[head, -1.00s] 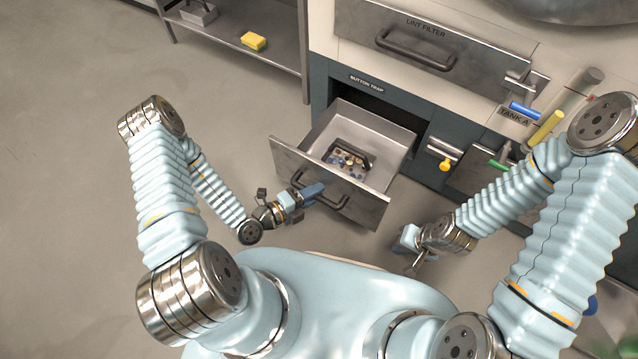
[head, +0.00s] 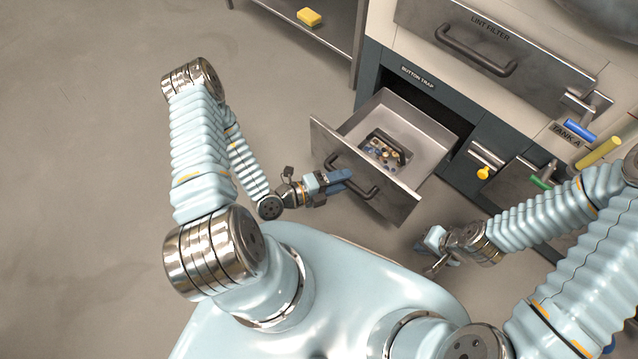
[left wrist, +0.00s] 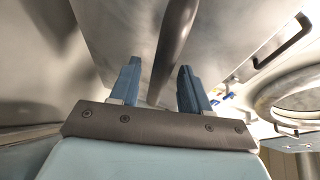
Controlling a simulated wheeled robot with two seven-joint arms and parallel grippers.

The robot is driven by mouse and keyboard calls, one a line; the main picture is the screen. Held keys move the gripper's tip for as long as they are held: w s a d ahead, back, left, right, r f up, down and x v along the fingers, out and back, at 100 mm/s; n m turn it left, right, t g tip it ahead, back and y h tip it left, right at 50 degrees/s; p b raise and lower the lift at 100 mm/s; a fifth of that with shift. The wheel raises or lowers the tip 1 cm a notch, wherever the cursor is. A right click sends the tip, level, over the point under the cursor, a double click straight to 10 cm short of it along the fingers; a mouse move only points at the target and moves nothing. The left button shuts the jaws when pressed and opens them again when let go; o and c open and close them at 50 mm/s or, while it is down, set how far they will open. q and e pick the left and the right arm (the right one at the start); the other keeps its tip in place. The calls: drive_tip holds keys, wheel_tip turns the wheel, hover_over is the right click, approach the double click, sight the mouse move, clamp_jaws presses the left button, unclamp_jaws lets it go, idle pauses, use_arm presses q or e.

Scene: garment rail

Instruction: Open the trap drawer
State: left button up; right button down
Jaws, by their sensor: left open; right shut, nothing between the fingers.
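The trap drawer (head: 388,196), under the label BUTTON TRAP, stands pulled out of the dark cabinet. Inside it lies a tray with a dark handle (head: 386,150) and small buttons. My left gripper (head: 346,181) is at the drawer's front handle (head: 366,190). In the left wrist view its blue fingers (left wrist: 157,85) are spread, with the dark handle bar (left wrist: 172,45) between them in the picture; I cannot tell whether they touch it. My right gripper (head: 424,250) is shut and empty, low and right of the drawer, apart from it.
The closed LINT FILTER drawer (head: 500,30) is above. Right of the trap drawer are a yellow-handled valve (head: 483,172), a green handle (head: 541,183) and a blue handle (head: 580,130). A shelf with a yellow sponge (head: 309,17) stands at the back. The floor at left is clear.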

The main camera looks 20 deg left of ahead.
use_arm(q)
drive_tip(key=v, duration=1.2)
drive_tip(key=shift+s, duration=0.1)
